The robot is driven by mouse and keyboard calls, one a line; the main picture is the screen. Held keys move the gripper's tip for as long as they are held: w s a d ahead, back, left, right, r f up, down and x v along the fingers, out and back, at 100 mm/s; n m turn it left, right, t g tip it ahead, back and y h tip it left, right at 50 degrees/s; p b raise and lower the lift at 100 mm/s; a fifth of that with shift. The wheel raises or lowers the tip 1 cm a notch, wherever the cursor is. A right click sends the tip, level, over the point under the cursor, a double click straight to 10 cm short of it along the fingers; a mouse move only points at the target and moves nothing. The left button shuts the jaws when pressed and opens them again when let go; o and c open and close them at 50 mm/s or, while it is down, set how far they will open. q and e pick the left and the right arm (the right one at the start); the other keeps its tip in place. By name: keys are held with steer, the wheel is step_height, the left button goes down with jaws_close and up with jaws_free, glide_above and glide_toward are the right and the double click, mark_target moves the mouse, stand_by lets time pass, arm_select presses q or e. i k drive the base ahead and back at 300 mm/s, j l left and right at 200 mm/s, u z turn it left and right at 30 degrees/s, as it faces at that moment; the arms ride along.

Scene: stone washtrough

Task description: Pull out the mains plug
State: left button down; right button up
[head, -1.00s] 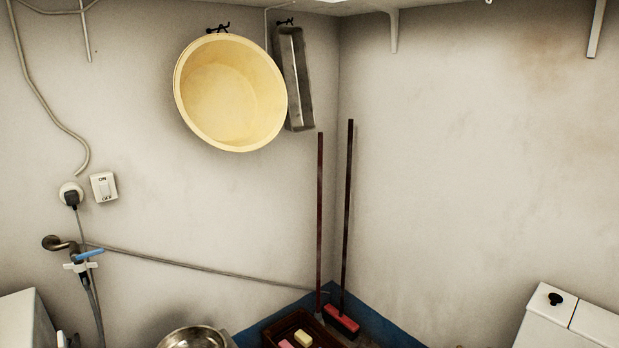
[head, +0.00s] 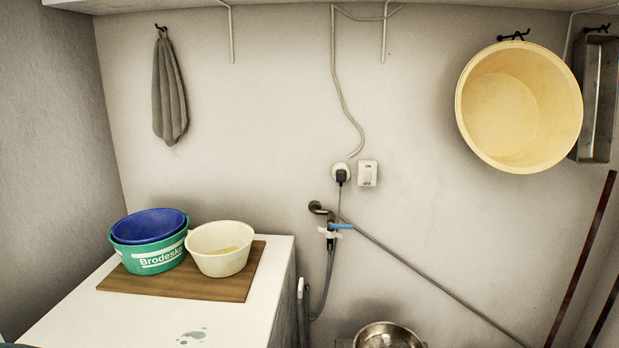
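The black mains plug (head: 341,177) sits in a round white wall socket (head: 340,168), near the middle of the head view. A grey cord runs down from the plug along the wall. A white ON/OFF switch (head: 367,173) is fixed just right of the socket. Neither of my grippers shows in the head view.
A tap with a blue handle (head: 341,226) and hoses is below the socket. A white-topped unit (head: 90,312) at left carries a wooden board (head: 235,290) with basins. A yellow tub (head: 518,108) hangs at right. A steel bowl (head: 388,337) is below.

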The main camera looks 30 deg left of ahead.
mark_target(340, 174)
steer(key=u, duration=0.9)
